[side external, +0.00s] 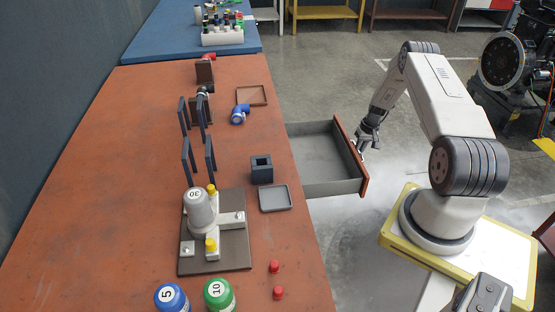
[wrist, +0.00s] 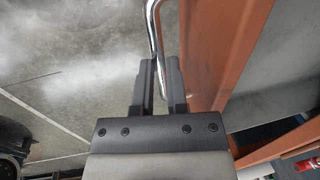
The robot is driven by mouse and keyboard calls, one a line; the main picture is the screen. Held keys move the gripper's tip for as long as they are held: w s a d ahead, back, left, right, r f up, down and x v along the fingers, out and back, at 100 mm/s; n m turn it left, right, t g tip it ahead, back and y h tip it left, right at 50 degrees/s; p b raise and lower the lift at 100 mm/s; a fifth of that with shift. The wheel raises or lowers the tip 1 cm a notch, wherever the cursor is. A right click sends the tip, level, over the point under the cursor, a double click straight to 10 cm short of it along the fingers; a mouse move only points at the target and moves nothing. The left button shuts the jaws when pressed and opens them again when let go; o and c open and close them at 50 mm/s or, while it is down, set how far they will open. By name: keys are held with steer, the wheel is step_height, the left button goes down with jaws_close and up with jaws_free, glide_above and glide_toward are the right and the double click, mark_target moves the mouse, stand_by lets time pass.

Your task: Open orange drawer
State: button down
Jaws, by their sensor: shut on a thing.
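The orange-fronted drawer (side external: 352,157) is pulled out from the right side of the orange table in the side view. Its grey inside is empty where it shows. My gripper (side external: 364,145) is at the outer face of the drawer front. In the wrist view, my gripper (wrist: 160,75) is shut on the bent metal handle (wrist: 153,28), which runs between its two fingers. The orange drawer front (wrist: 232,50) stands just right of the fingers. The handle is mostly hidden in the side view.
The orange tabletop (side external: 110,200) holds a fixture plate (side external: 240,255) with a grey canister, blue (side external: 172,298) and green (side external: 219,295) containers, red caps and dark uprights. A blue table (side external: 160,40) stands behind. Grey floor is clear around the drawer; an engine (side external: 505,65) stands at back right.

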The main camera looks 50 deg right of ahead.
steer(key=shift+s+d, duration=0.1)
stand_by(0.3)
steer(key=s+d, duration=0.3)
stand_by(0.3)
steer(key=c, duration=0.6)
jaws_free()
steer(key=shift+c, duration=0.2)
